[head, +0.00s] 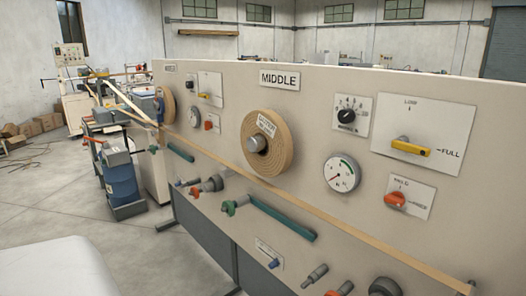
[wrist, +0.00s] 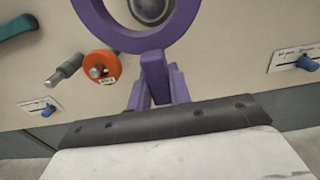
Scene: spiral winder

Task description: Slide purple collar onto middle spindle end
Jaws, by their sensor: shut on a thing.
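The purple collar (wrist: 180,38) is a ring, cut off by the top edge of the wrist view. My gripper (wrist: 157,75) is shut on its lower side; purple pieces meet the ring there, and I cannot tell finger from collar exactly. A round grey fitting (wrist: 150,8) shows through the ring; I cannot tell whether the ring is around it or only in front. In the head view, the middle spindle end (head: 257,144) sticks out of the tan roll (head: 281,150) under the MIDDLE sign (head: 279,79), with no collar on it. The gripper and purple collar are not visible there.
An orange collar (wrist: 103,66) sits by a grey peg (wrist: 66,71), left of the purple ring. Blue knobs (wrist: 48,109) (wrist: 304,62) are on both sides. A tan strip (head: 345,217) crosses the panel below the roll. A yellow handle (head: 410,147) projects at right.

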